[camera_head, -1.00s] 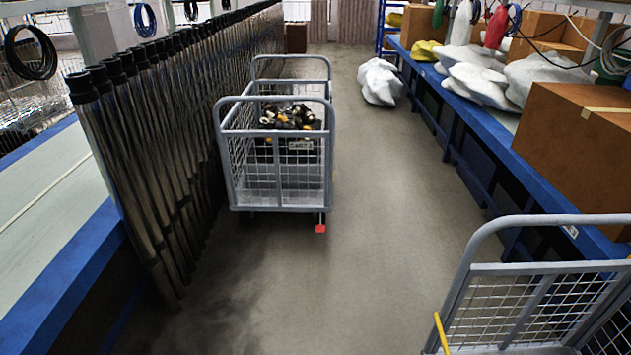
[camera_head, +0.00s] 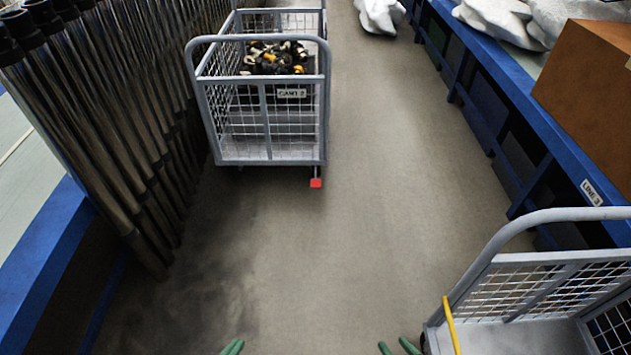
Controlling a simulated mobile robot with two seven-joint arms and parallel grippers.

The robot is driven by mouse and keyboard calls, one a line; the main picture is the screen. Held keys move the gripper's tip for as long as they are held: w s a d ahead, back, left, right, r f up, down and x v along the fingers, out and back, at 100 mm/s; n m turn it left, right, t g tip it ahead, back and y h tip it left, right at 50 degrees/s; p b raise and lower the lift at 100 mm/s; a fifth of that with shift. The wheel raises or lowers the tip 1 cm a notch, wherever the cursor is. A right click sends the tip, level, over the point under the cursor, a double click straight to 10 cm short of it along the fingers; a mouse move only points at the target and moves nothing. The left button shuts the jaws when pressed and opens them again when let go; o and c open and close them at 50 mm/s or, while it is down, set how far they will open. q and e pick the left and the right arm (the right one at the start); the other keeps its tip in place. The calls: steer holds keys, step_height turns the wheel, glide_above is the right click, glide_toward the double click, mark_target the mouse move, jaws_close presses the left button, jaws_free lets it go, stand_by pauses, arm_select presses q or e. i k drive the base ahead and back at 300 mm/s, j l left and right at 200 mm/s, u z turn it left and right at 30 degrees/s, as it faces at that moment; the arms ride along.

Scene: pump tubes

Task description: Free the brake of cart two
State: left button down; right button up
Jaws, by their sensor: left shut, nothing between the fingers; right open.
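Cart two (camera_head: 268,163), a grey wire-mesh cart labelled "CART 2" (camera_head: 291,93), stands on the aisle floor at upper centre-left. It carries a heap of black and yellow parts (camera_head: 276,58). A red pedal (camera_head: 316,183) sticks out low at its near right corner; I cannot tell its exact setting. My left gripper (camera_head: 232,347) shows only as green fingertips at the bottom edge, shut and empty. My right gripper (camera_head: 399,347) shows two green fingertips spread apart at the bottom edge, open and empty. Both are well short of the cart.
A second grey cart (camera_head: 540,215) with a yellow lever (camera_head: 451,325) stands at lower right. A row of dark pump tubes (camera_head: 110,120) leans along the left. A blue bench (camera_head: 490,75) with a cardboard box (camera_head: 590,100) lines the right. The floor between is clear.

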mark_target(314, 183)
steer(key=i+j, duration=0.15)
steer(key=i, duration=0.35)
steer(key=i+j, duration=0.2)
steer(key=i, duration=0.3)
steer(key=i+j+z, duration=0.1)
steer(key=i, duration=0.4)
steer(key=i+j, duration=0.25)
steer(key=i, duration=0.2)
